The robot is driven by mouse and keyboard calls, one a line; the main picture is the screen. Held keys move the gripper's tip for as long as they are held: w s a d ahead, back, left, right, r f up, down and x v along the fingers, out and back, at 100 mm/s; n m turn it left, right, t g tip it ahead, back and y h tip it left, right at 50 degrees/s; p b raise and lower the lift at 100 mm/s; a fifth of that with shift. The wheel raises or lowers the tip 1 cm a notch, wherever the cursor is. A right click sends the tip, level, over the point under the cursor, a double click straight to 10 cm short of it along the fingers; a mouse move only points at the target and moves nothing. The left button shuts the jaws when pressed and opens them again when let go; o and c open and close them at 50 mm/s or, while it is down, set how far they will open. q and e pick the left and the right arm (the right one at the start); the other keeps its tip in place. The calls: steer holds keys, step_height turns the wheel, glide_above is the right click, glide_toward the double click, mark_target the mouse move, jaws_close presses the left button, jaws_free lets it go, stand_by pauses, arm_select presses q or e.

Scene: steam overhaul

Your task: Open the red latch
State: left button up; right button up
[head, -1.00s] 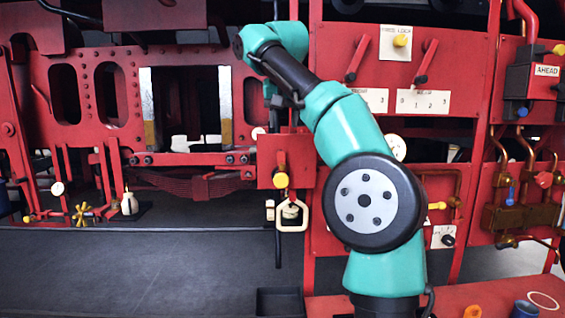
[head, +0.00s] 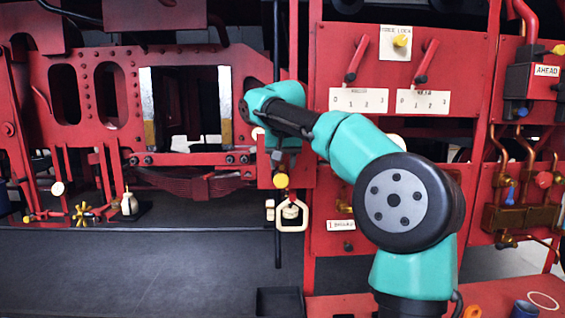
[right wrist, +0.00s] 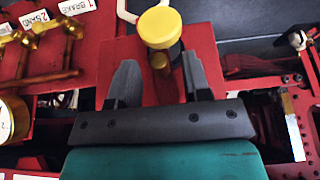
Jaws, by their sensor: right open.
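A red plate (head: 264,177) carries a yellow round knob (head: 281,181), left of the big red panel in the head view. I take this as the latch, though no part is marked so. In the right wrist view the yellow knob (right wrist: 160,28) and its stem stand at the gap between the fingers, over the red plate (right wrist: 150,88). My right gripper (right wrist: 157,65) is open, with one finger on each side and nothing clamped. In the head view the gripper (head: 281,157) is small, just above the knob, partly behind my arm. The left gripper is not in view.
A cream handle (head: 290,213) hangs just below the plate. The red panel (head: 385,75) with two red levers and a lock label stands to the right. Brass pipes (head: 510,165) are further right.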

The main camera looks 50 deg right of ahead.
steer(key=c, duration=0.8)
steer(key=shift+d+n+g+h, duration=0.15)
steer(key=shift+n+g+h, duration=0.15)
steer(key=shift+g+h, duration=0.7)
steer(key=o, duration=0.8)
steer(key=shift+s+r, duration=0.1)
